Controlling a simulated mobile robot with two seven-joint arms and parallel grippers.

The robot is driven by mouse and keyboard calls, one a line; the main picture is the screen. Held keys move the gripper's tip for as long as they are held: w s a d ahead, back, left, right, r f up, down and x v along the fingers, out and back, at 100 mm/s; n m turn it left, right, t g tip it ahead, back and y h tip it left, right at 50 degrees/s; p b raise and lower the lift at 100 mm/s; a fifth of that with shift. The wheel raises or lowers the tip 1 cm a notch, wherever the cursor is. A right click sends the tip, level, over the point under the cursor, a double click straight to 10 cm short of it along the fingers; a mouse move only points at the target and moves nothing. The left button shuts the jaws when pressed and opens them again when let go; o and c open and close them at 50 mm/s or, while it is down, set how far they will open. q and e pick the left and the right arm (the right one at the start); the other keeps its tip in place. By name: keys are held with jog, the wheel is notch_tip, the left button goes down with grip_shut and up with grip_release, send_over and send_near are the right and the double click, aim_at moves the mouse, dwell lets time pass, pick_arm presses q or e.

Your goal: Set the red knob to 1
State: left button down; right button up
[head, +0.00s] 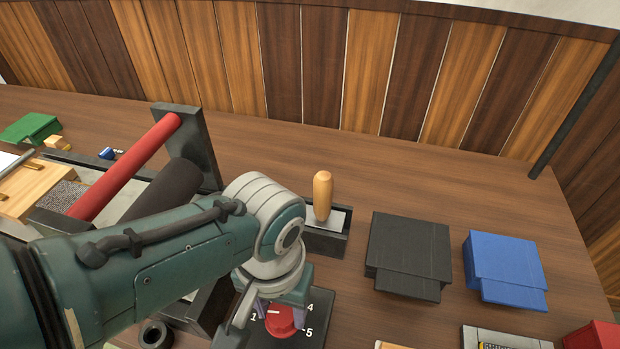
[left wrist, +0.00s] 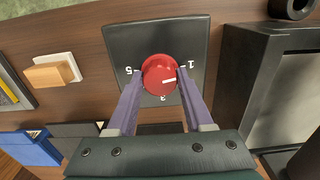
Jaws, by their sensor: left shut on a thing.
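The red knob (head: 281,321) sits on a dark dial plate (head: 318,310) with white numbers, at the bottom centre of the head view. In the left wrist view the knob (left wrist: 157,71) shows whole, with 1 on its right, 5 on its left and 3 below on the plate (left wrist: 130,40). Its white mark points right, close to the 1. My left gripper (left wrist: 160,77) is shut on the knob, one purple finger on each side. In the head view my left gripper (head: 284,306) reaches down over the knob and partly hides the plate. My right gripper is not in view.
A red roller (head: 128,168) in a dark frame stands left, behind my left arm. A wooden handle (head: 322,195) stands behind the knob. Black (head: 408,250) and blue (head: 505,265) boxes lie to the right. Bare table lies behind these boxes.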

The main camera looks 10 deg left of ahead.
aim_at(281, 314)
pick_arm(q)
jog(key=shift+c, duration=1.5)
grip_release()
notch_tip(281, 314, up, 9)
jog(key=p, duration=0.5)
jog(key=shift+r, duration=0.1)
jog(key=shift+r+p, duration=0.3)
jog(key=shift+r, duration=0.1)
jog(key=shift+s, duration=0.1)
